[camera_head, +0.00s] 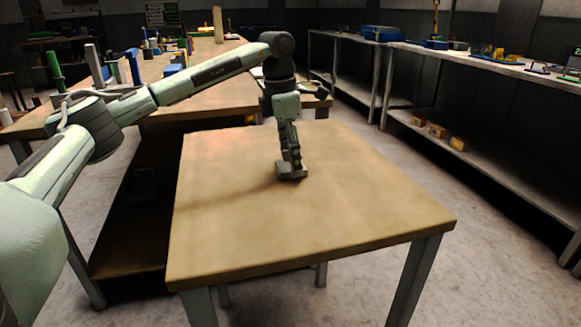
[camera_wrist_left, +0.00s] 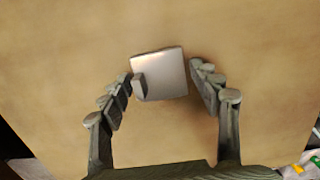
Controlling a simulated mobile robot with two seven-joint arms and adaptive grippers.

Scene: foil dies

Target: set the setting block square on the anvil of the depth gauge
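A light grey, square metal piece (camera_wrist_left: 168,72) lies on the front table in the left wrist view. A small, darker grey block-like part (camera_wrist_left: 139,87) stands at its left edge. I cannot tell which of these is the setting block and which belongs to the depth gauge. In the head view the grey piece (camera_head: 293,173) shows low on the table under my left gripper (camera_head: 290,161). In the left wrist view my left gripper (camera_wrist_left: 161,71) is open, pointing down, with its fingers apart on either side of the piece. My right gripper is out of view.
The front wooden table (camera_head: 300,222) is otherwise bare, with free room all around the grey piece. A longer bench (camera_head: 205,68) with several coloured tools and blocks stands behind. Metal shelving (camera_head: 470,58) with small items runs along the right.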

